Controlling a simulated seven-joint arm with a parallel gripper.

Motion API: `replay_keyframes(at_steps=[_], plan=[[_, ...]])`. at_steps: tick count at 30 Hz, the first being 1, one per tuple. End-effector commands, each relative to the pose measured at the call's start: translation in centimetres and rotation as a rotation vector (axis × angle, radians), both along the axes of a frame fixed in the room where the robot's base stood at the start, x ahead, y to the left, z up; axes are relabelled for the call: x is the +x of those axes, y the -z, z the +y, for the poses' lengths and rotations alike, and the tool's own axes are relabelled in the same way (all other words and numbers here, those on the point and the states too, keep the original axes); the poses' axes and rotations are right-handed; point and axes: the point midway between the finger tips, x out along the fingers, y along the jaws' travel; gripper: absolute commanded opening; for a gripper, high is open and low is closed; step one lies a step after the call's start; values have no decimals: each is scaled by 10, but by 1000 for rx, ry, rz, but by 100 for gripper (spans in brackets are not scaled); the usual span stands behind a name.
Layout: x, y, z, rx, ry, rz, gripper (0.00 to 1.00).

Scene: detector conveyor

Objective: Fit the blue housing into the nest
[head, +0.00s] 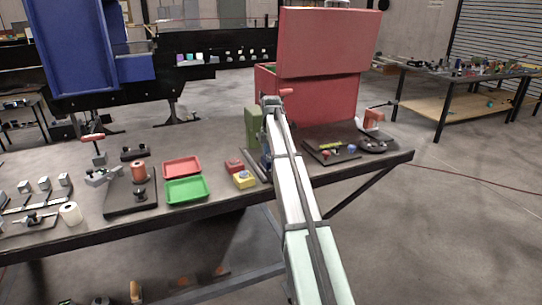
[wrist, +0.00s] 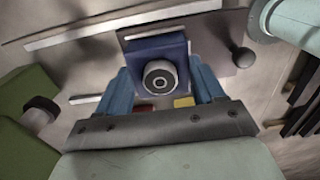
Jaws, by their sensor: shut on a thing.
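In the wrist view, the blue housing (wrist: 155,47) is a squarish block with a round black-and-silver part at its middle. My gripper (wrist: 163,88) is shut on it, with a blue finger on either side. Behind the housing lies a flat grey-brown plate (wrist: 216,42) with a dark ball knob. The nest may be on this plate, but the housing covers that part, and I cannot tell whether the two touch. In the head view, my arm reaches over the table and hides the housing and most of the gripper.
In the head view, a red tray (head: 182,166) and a green tray (head: 186,190) lie left of my arm. A red block (head: 234,166) and a yellow block (head: 244,180) sit closer. A dark board (head: 330,150) with small parts lies right. A large red box (head: 322,50) stands behind.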

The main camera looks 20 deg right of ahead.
Motion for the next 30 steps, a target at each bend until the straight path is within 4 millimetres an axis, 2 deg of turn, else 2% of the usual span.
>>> replay_keyframes(at_steps=[9,10,17,26,30], plan=[[0,3,0,0,0,-1,22],[0,3,0,0,0,0,70],[0,3,0,0,0,0,93],[0,1,0,0,0,0,93],[1,-11,0,0,0,0,93]])
